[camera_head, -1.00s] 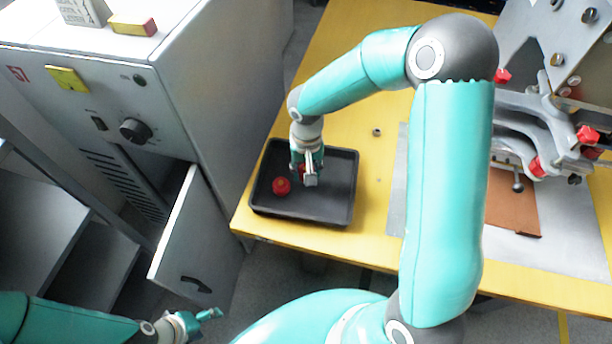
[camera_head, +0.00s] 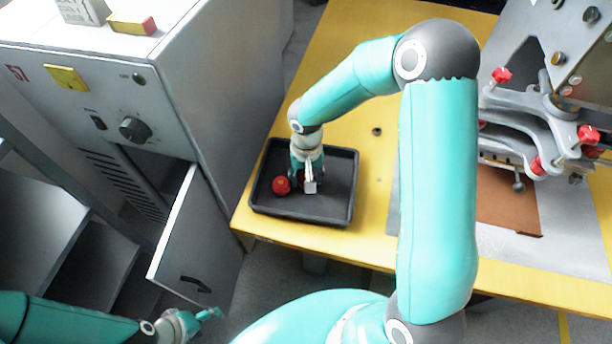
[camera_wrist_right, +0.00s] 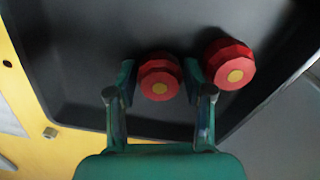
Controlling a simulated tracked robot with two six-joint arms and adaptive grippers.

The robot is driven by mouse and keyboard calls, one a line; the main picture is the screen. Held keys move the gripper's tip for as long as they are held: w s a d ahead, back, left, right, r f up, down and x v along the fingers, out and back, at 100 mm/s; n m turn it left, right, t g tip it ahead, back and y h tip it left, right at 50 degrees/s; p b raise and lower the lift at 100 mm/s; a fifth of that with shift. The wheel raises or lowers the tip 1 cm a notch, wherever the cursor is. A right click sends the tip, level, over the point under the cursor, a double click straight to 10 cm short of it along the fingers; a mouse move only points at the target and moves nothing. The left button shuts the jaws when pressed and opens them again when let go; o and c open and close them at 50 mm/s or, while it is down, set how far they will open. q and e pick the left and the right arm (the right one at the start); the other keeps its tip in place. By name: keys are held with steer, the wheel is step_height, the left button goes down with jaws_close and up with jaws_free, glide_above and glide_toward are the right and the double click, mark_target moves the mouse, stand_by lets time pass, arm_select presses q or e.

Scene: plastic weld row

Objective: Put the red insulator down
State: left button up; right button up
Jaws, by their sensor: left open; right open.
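In the head view this insulator is mostly hidden behind my right gripper (camera_head: 306,184). The other red insulator (camera_head: 281,186) stands just left of it in the head view, and outside the fingers in the wrist view (camera_wrist_right: 229,65). My left gripper (camera_head: 211,315) is open and empty at the lower left, away from the table.
The tray lies on a yellow table (camera_head: 372,190) near its front left corner. A grey cabinet (camera_head: 215,110) with an open door (camera_head: 195,245) stands at the left. A clamp fixture (camera_head: 545,130) stands at the right by a brown plate (camera_head: 508,205).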

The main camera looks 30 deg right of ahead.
steer(key=shift+r, duration=0.2)
step_height(320, 180, up, 12)
stand_by(0.4)
steer(key=shift+f, duration=0.1)
